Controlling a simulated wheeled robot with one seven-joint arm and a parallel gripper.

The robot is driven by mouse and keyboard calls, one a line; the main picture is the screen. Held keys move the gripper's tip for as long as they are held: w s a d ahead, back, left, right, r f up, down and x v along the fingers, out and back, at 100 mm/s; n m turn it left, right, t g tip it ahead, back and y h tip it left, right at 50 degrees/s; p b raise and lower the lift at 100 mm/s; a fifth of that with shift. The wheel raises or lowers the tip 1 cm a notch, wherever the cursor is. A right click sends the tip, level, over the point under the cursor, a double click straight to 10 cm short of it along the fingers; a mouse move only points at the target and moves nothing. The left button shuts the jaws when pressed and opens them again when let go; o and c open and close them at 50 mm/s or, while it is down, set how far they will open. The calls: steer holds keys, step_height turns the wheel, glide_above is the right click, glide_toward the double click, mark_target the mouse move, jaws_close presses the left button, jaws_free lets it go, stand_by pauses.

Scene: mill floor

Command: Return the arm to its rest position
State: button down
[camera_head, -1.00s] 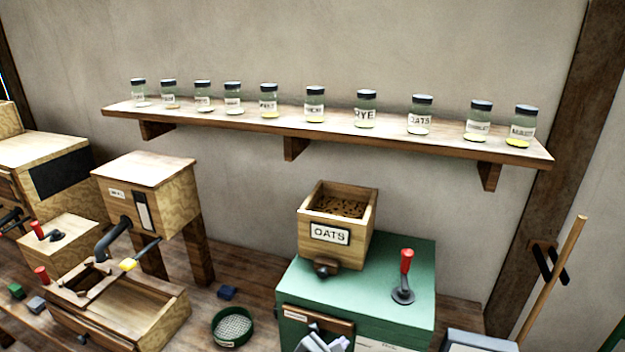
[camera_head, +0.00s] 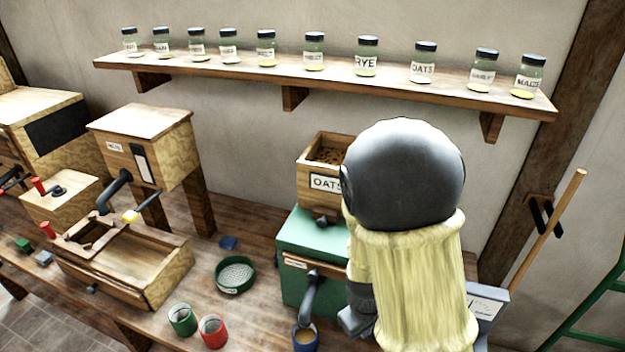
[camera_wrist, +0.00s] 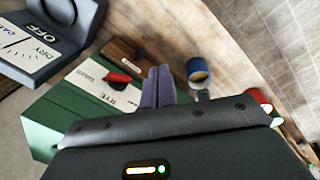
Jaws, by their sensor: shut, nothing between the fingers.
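My arm (camera_head: 405,250), a dark rounded joint above a pale yellow sleeve, stands bent in front of the green mill (camera_head: 300,240) in the head view and hides much of it. My gripper (camera_wrist: 158,86) shows in the wrist view with its two grey fingers together and nothing between them. The fingers point past the front of the green mill (camera_wrist: 62,118), near a red knob (camera_wrist: 118,78) and a blue cup (camera_wrist: 198,72). I cannot tell whether they touch the mill. In the head view the fingers are mostly hidden by my arm.
The oats hopper (camera_head: 312,165) sits on the mill, close behind my arm. A jar shelf (camera_head: 250,75) runs along the wall. A blue cup (camera_head: 305,340) stands below the spout. A grey dial box (camera_wrist: 50,45) is beside the mill. Green (camera_head: 183,320) and red (camera_head: 213,331) cups stand left.

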steer(key=s+d+r+m+t+y, duration=0.1)
steer(key=d+r+m, duration=0.3)
steer(key=r, duration=0.6)
steer(key=s+m, duration=0.1)
steer(key=m, duration=0.1)
steer(key=shift+r+m+t, duration=0.2)
steer(key=shift+m+t, duration=0.1)
stand_by(1.5)
